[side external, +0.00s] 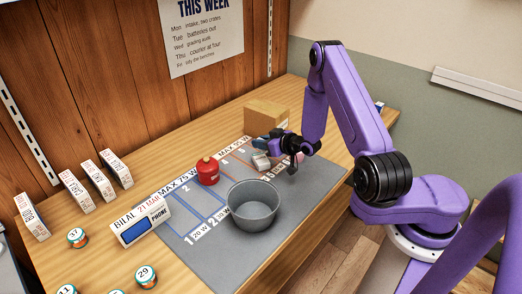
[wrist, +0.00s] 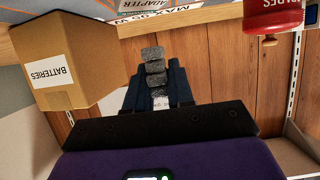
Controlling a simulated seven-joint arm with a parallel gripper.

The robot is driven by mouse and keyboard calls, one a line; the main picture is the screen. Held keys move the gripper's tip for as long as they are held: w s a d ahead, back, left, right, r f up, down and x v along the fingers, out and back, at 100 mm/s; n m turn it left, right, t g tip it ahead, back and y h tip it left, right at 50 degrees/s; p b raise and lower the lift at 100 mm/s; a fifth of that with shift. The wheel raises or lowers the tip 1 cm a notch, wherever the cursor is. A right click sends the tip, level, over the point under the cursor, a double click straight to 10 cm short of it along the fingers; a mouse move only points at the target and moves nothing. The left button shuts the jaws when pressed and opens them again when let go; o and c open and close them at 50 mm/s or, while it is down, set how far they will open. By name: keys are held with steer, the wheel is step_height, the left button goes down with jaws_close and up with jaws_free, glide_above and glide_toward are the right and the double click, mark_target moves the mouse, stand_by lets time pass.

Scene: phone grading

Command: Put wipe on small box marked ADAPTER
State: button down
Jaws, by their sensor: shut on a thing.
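My gripper (wrist: 153,75) is shut on a grey, rough-looking thing (wrist: 153,53), which I take to be the wipe; the fingers hide part of it. In the side external view my gripper (side external: 262,143) points left towards the wooden wall, above the grey mat. The held thing is too small to make out there. A white face marked ADAPTER (wrist: 140,29) shows at the top of the wrist view, just beyond the fingertips. In the side external view a small pale box (side external: 261,161) sits below the gripper; its print is too small to read. I cannot tell whether the held thing touches it.
A brown box marked BATTERIES (wrist: 70,62) stands close beside the gripper, also in the side view (side external: 267,117). A red container (side external: 208,171) and a grey bowl (side external: 252,208) stand on the mat (side external: 300,193). Several small white boxes (side external: 115,168) stand at the left.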

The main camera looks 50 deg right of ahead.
steer(key=shift+w+f, duration=0.25)
steer(key=shift+f, duration=1.6)
steer(key=shift+f, duration=0.1)
steer(key=c, duration=1)
jaws_free()
